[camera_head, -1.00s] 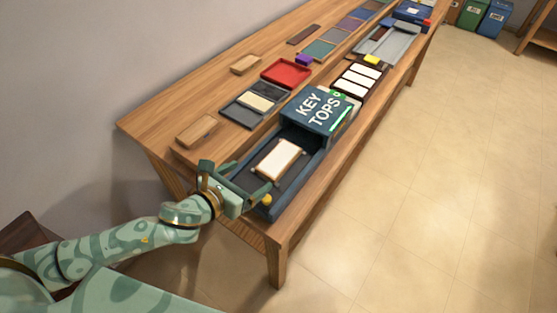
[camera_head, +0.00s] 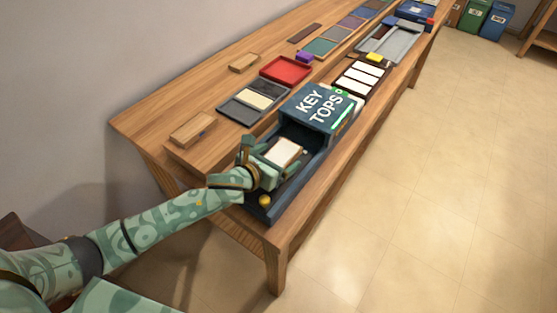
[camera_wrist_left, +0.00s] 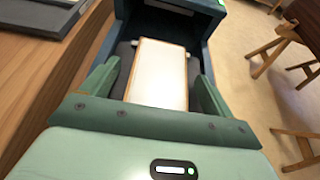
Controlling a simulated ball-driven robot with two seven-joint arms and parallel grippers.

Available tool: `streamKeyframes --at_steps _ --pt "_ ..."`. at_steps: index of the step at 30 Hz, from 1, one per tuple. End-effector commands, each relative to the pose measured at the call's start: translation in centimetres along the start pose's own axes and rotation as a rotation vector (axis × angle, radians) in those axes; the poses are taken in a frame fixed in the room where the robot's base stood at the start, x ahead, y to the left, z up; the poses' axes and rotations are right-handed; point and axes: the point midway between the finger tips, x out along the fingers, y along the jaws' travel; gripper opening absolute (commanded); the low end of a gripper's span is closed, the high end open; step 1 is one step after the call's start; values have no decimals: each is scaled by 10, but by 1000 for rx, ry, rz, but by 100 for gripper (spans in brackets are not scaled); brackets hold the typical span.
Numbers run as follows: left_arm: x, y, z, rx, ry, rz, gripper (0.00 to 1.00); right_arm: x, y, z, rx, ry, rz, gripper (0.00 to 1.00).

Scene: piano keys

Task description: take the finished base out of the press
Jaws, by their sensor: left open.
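The press (camera_head: 318,108) is a dark blue machine labelled KEY TOPS, with an open tray (camera_head: 290,192) in front of its mouth. The finished base (camera_head: 284,151), a wooden block with a white top, lies in the tray; it also shows in the left wrist view (camera_wrist_left: 158,75). My left gripper (camera_head: 268,160) is over the tray at the near end of the base. In the left wrist view its open fingers (camera_wrist_left: 153,85) stand on either side of the base, with gaps visible. The near end of the base is partly hidden by the gripper. My right gripper is out of view.
A wooden block (camera_head: 193,130) and a grey tray with a cream strip (camera_head: 254,100) lie left of the press. A red tray (camera_head: 287,70) is behind them. A rack of white-topped pieces (camera_head: 362,80) stands beyond the press. The floor at right is clear.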

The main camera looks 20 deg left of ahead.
Motion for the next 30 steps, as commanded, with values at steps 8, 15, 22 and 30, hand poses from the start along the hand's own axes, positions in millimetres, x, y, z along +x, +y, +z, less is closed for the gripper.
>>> streamKeyframes --at_steps 8,15,22,30 --pt "-1 0 1 0 0 0 38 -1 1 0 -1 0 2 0" --pt "-1 0 1 0 -1 0 38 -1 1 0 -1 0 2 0" --pt "-4 0 11 2 -3 1 38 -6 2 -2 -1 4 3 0" --pt "-21 -3 38 2 -5 -1 38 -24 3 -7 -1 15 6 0"
